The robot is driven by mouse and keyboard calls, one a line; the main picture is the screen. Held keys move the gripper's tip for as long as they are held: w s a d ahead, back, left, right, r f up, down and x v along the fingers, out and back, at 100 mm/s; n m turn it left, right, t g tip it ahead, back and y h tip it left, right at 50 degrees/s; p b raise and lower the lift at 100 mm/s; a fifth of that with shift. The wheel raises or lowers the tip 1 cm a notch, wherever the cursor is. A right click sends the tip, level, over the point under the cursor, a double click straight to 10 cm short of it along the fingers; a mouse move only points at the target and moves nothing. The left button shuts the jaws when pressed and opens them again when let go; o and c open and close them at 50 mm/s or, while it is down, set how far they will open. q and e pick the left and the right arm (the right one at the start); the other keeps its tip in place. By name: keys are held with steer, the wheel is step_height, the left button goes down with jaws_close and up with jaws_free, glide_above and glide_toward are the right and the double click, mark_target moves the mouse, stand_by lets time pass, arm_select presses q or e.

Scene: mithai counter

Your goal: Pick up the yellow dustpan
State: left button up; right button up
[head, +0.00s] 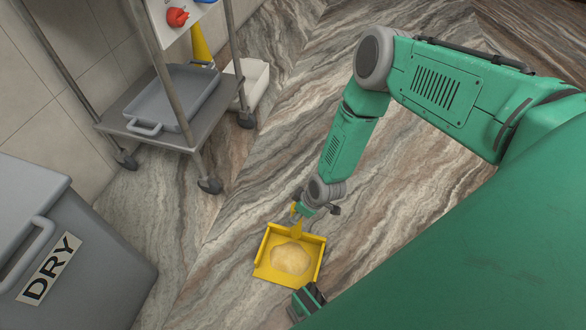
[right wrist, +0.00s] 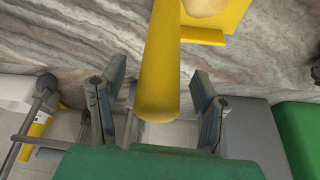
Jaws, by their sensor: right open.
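The yellow dustpan (head: 263,262) lies on the floor in the head view, with a pale, lumpy mound (head: 290,258) in its pan. Its handle points up toward my right gripper (head: 316,208), which is at the handle's end. In the right wrist view, the yellow handle (right wrist: 158,60) runs down between the two dark fingers of my right gripper (right wrist: 157,100). The fingers are spread, with a visible gap on each side of the handle. Part of the pan (right wrist: 238,20) shows at the top of that view.
A grey wheeled cart (head: 190,140) with a grey tray (head: 172,98) stands against the wall at upper left. A white bin (head: 254,82) is beside it. A grey bin labelled DRY (head: 110,255) stands at lower left. The floor around the dustpan is clear.

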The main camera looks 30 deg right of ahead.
steer(key=shift+w+f, duration=0.15)
steer(key=shift+f, duration=0.25)
steer(key=shift+c, duration=0.5)
jaws_close()
